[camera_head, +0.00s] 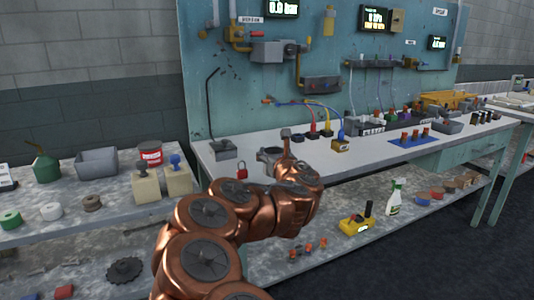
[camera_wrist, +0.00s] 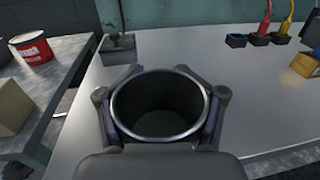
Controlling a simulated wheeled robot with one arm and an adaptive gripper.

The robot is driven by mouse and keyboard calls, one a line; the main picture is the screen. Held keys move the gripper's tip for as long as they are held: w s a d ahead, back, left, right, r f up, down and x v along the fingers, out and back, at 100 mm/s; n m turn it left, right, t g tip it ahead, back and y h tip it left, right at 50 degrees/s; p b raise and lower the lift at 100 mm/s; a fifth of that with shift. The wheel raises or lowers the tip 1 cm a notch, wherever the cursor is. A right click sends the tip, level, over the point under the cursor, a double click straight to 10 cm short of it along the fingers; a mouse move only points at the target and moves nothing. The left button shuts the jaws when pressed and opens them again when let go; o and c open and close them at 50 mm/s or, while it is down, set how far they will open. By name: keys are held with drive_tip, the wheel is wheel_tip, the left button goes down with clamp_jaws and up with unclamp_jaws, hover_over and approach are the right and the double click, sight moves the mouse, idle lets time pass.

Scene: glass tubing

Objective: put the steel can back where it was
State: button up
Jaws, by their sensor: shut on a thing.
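The steel can (camera_wrist: 160,122) is a dark, open-topped cylinder with a bright metal rim, seen from above in the wrist view. It looks empty. My gripper (camera_wrist: 160,92) is shut around it, with one finger on each side of its wall. In the head view my gripper (camera_head: 274,152) is over the near left part of the light grey workbench (camera_head: 228,172); the can is small and mostly hidden there. I cannot tell whether its base touches the bench.
A grey stand with a bent black rod (camera_head: 222,150) is close behind-left. Cable blocks (camera_wrist: 257,39) stand back right. Bench around the can is clear.

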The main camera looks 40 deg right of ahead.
drive_tip(key=x, duration=0.2)
drive_tip(key=d+x, duration=0.1)
drive_tip(key=x, duration=0.5)
drive_tip(key=shift+s+d+f, duration=0.15)
drive_tip(key=shift+d+f, duration=0.2)
drive_tip(key=shift+f, duration=1.8)
drive_tip(key=shift+f+b, duration=0.2)
drive_tip(key=shift+b, duration=0.25)
drive_tip(key=o, duration=1.5)
drive_tip(key=shift+r, duration=0.1)
drive_tip(key=shift+r+p, duration=0.15)
drive_tip(key=shift+p, duration=0.15)
drive_tip(key=shift+v, duration=6)
